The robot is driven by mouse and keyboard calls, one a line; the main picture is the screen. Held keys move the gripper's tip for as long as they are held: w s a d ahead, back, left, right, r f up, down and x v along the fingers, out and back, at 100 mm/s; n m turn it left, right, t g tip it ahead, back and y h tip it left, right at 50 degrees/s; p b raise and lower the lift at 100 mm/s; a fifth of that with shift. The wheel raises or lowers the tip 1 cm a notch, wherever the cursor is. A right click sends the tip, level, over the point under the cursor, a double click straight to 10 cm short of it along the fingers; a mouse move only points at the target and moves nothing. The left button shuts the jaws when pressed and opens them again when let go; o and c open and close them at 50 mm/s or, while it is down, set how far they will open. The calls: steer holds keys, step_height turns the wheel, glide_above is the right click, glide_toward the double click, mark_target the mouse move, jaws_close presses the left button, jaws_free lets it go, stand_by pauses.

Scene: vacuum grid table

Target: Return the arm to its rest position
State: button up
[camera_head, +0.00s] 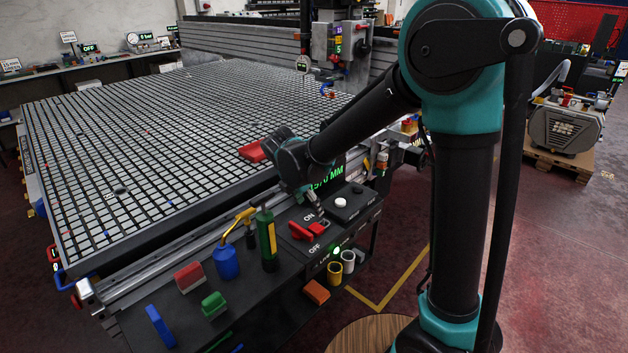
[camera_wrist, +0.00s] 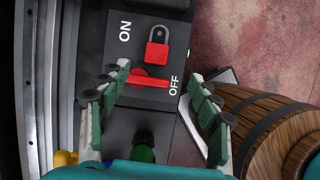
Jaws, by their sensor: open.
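My gripper (camera_head: 314,208) hangs above the switch panel at the front edge of the grid table (camera_head: 110,245). Its fingers point down, and the wrist view (camera_wrist: 158,76) shows them spread apart with nothing held. A red lever (camera_head: 300,231) on the panel lies between the ON and OFF labels. I cannot tell whether a finger touches the lever. My arm is bent and reaches forward and down to the panel.
A blue oil can (camera_head: 226,262), a green bottle (camera_head: 267,240) and coloured blocks stand left of the panel. A white knob (camera_head: 340,202) is to its right.

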steer(key=s+d+f+m+y, duration=0.1)
steer(key=s+d+m, duration=0.4)
steer(key=d+m, duration=0.4)
steer(key=s+d+f+m+y, duration=0.1)
steer(key=s+d+f+m, duration=0.1)
steer(key=s+d+m, duration=0.3)
steer(key=s+d+f+m, duration=0.1)
steer(key=s+d+m, duration=0.4)
steer(key=d+m, duration=0.8)
steer(key=shift+s+d+f+m+t+y, duration=0.25)
steer(key=shift+s+d+m+t+y, duration=0.1)
steer(key=shift+d+m+t+y, duration=0.05)
